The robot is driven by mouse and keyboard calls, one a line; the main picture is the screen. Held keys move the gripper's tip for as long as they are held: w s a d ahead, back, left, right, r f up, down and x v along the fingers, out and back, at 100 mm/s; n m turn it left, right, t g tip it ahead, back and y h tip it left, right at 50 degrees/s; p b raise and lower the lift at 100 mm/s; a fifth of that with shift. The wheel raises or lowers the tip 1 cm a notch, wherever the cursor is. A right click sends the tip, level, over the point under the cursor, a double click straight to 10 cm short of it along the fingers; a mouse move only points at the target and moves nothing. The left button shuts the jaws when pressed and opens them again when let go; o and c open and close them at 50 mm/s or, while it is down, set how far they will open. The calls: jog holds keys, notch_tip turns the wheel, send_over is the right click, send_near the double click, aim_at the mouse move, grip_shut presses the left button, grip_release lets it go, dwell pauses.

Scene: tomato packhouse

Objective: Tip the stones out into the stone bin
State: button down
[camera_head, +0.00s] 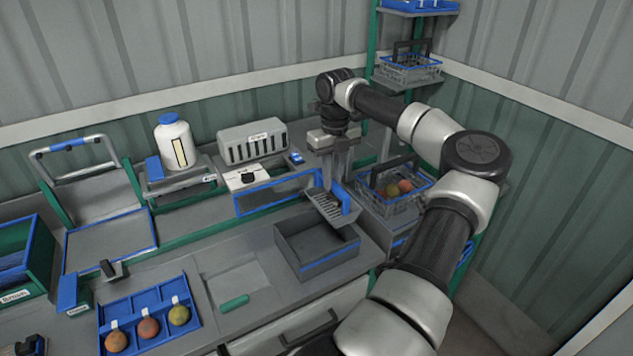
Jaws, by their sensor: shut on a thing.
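My gripper (340,178) points down above the right rear part of an open grey bin (287,262) with a blue front edge. It is shut on the blue handle (343,198) of a small grey slotted scoop (322,207). The scoop is tilted, its low end toward the bin's back right corner. I cannot make out stones in the scoop or in the bin. The bin's floor looks bare where it shows. No label on this bin can be read, so I cannot tell for sure that it is the stone bin.
A wire basket with tomatoes (372,202) stands right of the bin. A blue tray with several tomatoes (159,338), a green-handled tool (234,303) and a grey board (232,283) lie left. A white bottle (176,145) and a slotted rack (250,142) stand behind.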

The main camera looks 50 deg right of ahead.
jog(key=shift+w+d, duration=0.15)
jog(key=shift+w+a, duration=0.2)
jog(key=shift+a, duration=0.05)
jog(key=shift+s+a+h, duration=0.15)
jog(key=shift+a+h, duration=0.1)
jog(key=shift+h, duration=0.45)
jog(key=a+h, duration=0.1)
jog(key=w+a+f+g+h, duration=0.1)
jog(key=shift+a+h, duration=0.25)
jog(key=shift+h, duration=0.05)
jog(key=shift+w+a+g+h, duration=0.1)
jog(key=shift+a+g+h, duration=0.2)
jog(key=shift+a+h, duration=0.4)
jog(key=w+a+f+g+h+b, duration=0.2)
jog(key=a+f+h+b, duration=0.6)
jog(key=h+b, duration=0.5)
jog(key=shift+w+g+b, duration=0.15)
jog(key=shift+g+b, duration=0.2)
jog(key=shift+g, duration=0.45)
